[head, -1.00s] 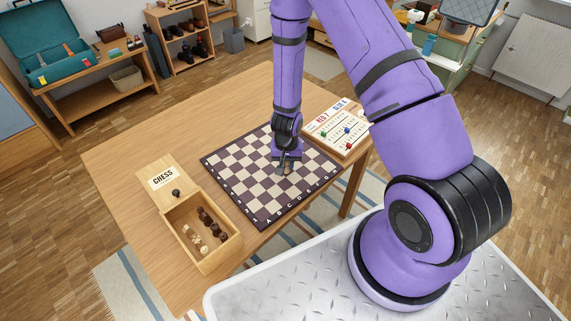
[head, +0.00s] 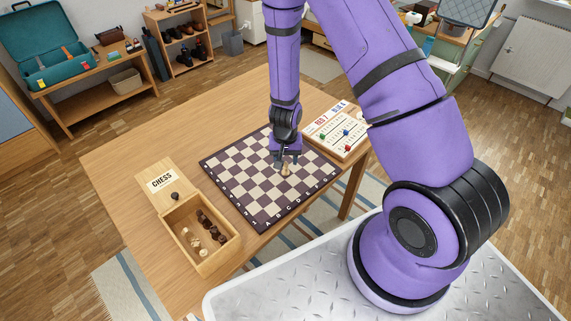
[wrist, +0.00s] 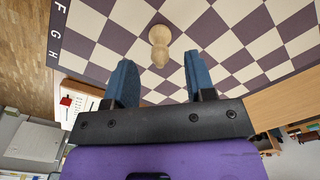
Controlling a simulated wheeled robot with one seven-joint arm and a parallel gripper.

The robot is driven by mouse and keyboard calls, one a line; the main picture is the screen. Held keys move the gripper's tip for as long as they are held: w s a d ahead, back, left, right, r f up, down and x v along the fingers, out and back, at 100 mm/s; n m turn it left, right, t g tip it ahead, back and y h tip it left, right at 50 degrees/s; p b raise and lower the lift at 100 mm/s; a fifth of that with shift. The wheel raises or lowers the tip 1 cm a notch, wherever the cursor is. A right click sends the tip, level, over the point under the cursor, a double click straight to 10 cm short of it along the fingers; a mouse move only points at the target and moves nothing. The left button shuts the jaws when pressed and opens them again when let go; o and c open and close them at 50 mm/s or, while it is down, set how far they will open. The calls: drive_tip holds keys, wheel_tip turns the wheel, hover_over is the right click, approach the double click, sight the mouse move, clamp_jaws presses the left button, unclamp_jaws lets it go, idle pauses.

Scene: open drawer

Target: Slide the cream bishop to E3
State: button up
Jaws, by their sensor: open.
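The cream bishop (head: 286,170) stands upright on the chessboard (head: 247,210), around the board's middle; I cannot make out its exact square in the head view. In the wrist view the bishop (wrist: 159,45) shows beyond my fingertips, centred between them sideways, with nothing gripping it. My gripper (head: 283,161) is open just behind and above it in the head view. Its two blue fingers also show in the wrist view (wrist: 160,72), apart and with nothing between them. The letters F, G and H show along the board's edge in the wrist view.
An open wooden box (head: 178,217) with dark and cream pieces stands left of the board. A lid marked CHESS (head: 153,184) lies by it, with a dark piece on it. A scoreboard (head: 340,145) with coloured pegs lies to the right. The other board squares look empty.

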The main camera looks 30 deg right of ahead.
drive_tip(key=shift+r, duration=3.5)
drive_tip(key=shift+r, duration=0.1)
wheel_tip(320, 180, up, 14)
drive_tip(key=f+n+t+y, duration=0.1)
drive_tip(key=y, duration=0.1)
hover_over(286, 162)
drive_tip(key=a, duration=0.2)
drive_tip(key=s+r+n+t, duration=0.2)
drive_tip(key=s+r, duration=0.2)
drive_tip(key=r, duration=0.9)
drive_tip(key=s+d+r+n+t+h, duration=0.1)
drive_tip(key=s+r, duration=0.6)
drive_tip(key=s, duration=0.2)
drive_tip(key=s+d+r+n+t+h, duration=0.1)
drive_tip(key=s+d+r, duration=0.1)
drive_tip(key=s+r, duration=0.6)
drive_tip(key=shift+s+d, duration=0.3)
drive_tip(key=shift+s, duration=0.75)
drive_tip(key=shift+c, duration=0.5)
